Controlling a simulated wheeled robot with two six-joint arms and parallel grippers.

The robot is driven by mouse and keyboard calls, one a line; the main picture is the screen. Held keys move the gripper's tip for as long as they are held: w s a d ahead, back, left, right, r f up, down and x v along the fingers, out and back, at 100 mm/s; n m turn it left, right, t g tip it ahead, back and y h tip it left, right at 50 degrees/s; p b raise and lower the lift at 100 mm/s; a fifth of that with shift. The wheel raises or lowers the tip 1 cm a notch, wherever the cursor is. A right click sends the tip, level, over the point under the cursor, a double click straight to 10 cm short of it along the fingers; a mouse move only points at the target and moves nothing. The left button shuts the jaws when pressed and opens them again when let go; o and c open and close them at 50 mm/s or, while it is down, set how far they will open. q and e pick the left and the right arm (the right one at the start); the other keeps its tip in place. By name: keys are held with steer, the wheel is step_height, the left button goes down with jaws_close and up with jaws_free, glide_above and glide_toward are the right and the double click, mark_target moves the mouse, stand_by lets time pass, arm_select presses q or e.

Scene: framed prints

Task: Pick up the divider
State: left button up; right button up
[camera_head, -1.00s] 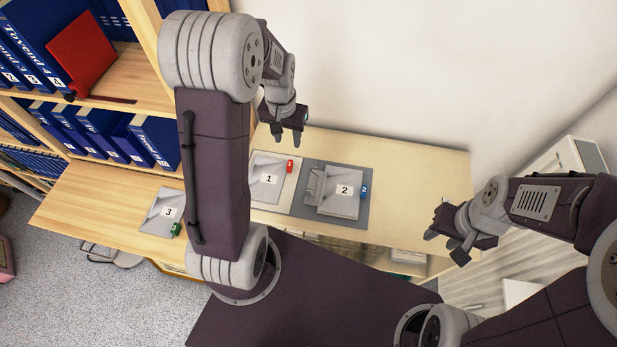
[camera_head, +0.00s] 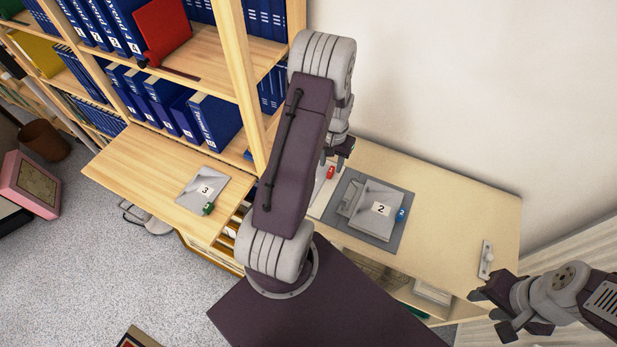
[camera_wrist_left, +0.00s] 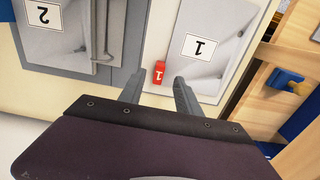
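No thing in view is plainly marked as a divider. A red upright panel (camera_head: 160,30) with a dark strip at its foot stands tilted on the upper shelf beside blue binders; I cannot tell whether it is the divider. My left gripper (camera_head: 338,160) is open and empty over the desk, near the grey print numbered 1, which my arm mostly hides in the head view. In the left wrist view, print 1 (camera_wrist_left: 205,50) and its red tag (camera_wrist_left: 159,73) lie beyond the open fingers. My right gripper (camera_head: 492,310) is open and empty by the desk's front right.
Print 2 (camera_head: 378,210) with a blue tag lies on a grey mat on the desk (camera_head: 455,215). Print 3 (camera_head: 200,187) with a green tag lies on the left desk part. Blue binders (camera_head: 205,118) fill the shelves. A white plate with a knob (camera_head: 486,260) lies at right.

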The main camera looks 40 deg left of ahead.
mark_target(331, 170)
arm_select(q)
step_height(331, 170, down, 3)
steer(key=shift+d, duration=0.1)
steer(key=shift+w+f, duration=0.1)
steer(key=shift+f, duration=0.25)
jaws_close()
steer(key=shift+r, duration=0.1)
